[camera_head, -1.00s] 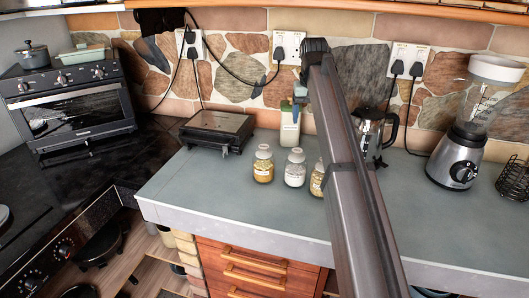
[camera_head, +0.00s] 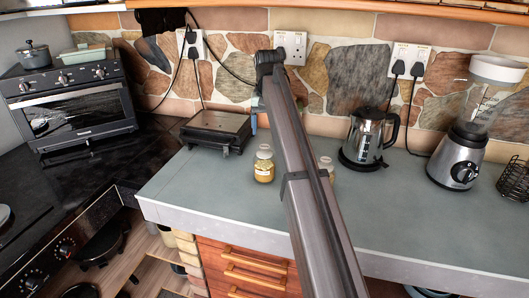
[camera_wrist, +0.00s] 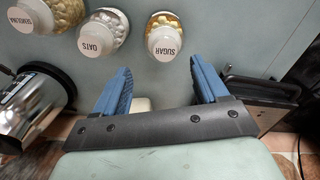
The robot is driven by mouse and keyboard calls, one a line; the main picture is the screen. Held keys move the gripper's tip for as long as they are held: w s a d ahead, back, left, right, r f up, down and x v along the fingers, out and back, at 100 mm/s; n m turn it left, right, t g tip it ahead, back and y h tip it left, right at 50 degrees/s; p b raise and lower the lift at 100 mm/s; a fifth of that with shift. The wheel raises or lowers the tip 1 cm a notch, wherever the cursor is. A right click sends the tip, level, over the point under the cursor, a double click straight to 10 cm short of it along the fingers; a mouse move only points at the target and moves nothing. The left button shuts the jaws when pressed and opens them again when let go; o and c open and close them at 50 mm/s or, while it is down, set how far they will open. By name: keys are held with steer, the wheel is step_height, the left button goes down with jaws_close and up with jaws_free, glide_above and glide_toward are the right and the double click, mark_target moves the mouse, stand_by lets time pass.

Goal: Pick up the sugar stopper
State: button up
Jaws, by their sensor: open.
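The sugar stopper (camera_wrist: 165,42) is a white round cap marked SUGAR on a glass jar with yellow contents. In the head view this stopper (camera_head: 264,152) tops the leftmost jar on the counter. My gripper (camera_wrist: 160,66) has two blue fingers, spread apart and empty. In the wrist view the stopper lies just beyond the fingertips, nearer the right finger, apart from both. In the head view my arm hides most of my gripper.
Jars with white caps marked OATS (camera_wrist: 97,38) and SEMOLINA (camera_wrist: 38,17) stand beside the sugar jar. A kettle (camera_head: 368,137) and blender (camera_head: 470,130) stand right. A black grill (camera_head: 215,130) stands behind left. The counter's front left is clear.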

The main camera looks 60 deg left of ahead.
mark_target(264, 146)
steer(key=shift+s+a+f, duration=0.1)
steer(key=shift+a+f, duration=0.1)
steer(key=shift+f, duration=1.45)
steer(key=shift+s+a+f, duration=0.1)
steer(key=shift+a+f, duration=0.1)
steer(key=shift+f, duration=1.45)
steer(key=c, duration=1.2)
steer(key=shift+o, duration=0.2)
steer(key=shift+r, duration=0.1)
